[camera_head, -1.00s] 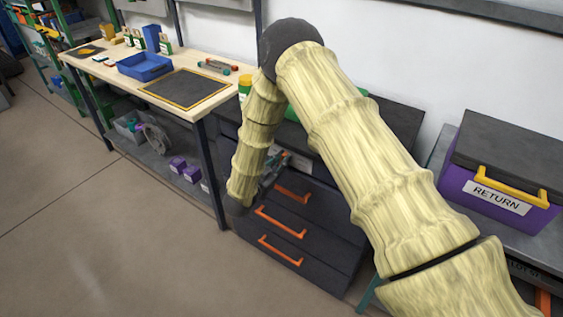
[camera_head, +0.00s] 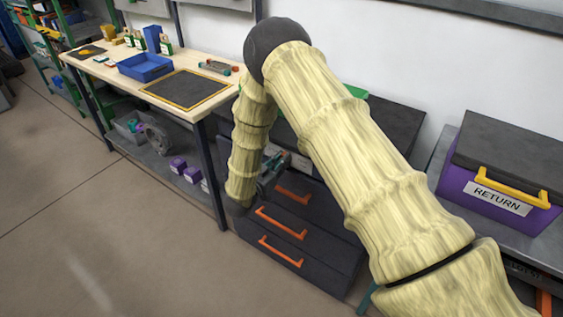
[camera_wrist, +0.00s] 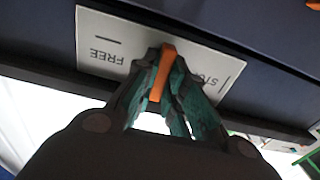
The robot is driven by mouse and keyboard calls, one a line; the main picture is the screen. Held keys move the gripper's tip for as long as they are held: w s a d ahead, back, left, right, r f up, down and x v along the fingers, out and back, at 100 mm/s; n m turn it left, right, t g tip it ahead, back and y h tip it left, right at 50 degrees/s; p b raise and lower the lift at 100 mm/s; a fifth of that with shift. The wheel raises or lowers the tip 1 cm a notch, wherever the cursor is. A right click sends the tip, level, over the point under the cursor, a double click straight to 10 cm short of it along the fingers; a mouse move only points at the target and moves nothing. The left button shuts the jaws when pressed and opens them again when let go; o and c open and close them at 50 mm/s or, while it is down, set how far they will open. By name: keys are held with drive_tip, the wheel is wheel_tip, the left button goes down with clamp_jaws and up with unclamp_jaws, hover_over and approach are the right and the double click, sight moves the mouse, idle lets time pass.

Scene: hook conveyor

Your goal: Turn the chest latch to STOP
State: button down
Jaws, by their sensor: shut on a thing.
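The chest (camera_head: 300,250) is a dark drawer unit with orange handles, below the middle of the head view. Its orange latch (camera_wrist: 162,75) shows in the wrist view against a white label (camera_wrist: 92,48). The label reads FREE on the left, upside down, and a partly covered word, seemingly STOP, on the right. The latch stands roughly upright in that picture, between the two words. My gripper (camera_wrist: 168,65) has teal fingers and is shut on the latch. In the head view my gripper (camera_head: 273,170) is at the chest's upper front; the latch is hidden there.
A workbench (camera_head: 213,110) with a blue tray (camera_head: 145,67) and a dark mat stands left of the chest. A purple RETURN box (camera_head: 495,190) with a yellow handle sits on a grey bench at right. The floor in front is clear.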

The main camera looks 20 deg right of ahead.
drive_tip(key=c, duration=1.8)
unclamp_jaws()
drive_tip(key=shift+o, duration=0.2)
drive_tip(key=v, duration=1.2)
drive_tip(key=shift+s+f, duration=0.1)
drive_tip(key=shift+f, duration=0.05)
drive_tip(key=s+d+f+n+g+y, duration=0.25)
drive_tip(key=s+f+n+y, duration=0.2)
drive_tip(key=s+f, duration=0.4)
drive_tip(key=s+d+f+n+g+y, duration=0.1)
drive_tip(key=s+d+f+n+y, duration=0.4)
drive_tip(key=f, duration=0.6)
drive_tip(key=s+f+g+y, duration=0.1)
drive_tip(key=s+g+y, duration=0.1)
drive_tip(key=s, duration=1.1)
drive_tip(key=s+d+f+g+y, duration=0.1)
drive_tip(key=s+g, duration=0.4)
drive_tip(key=s, duration=0.9)
drive_tip(key=shift+s+d+f+y, duration=0.35)
drive_tip(key=shift+f+y, duration=0.15)
drive_tip(key=shift+y, duration=0.35)
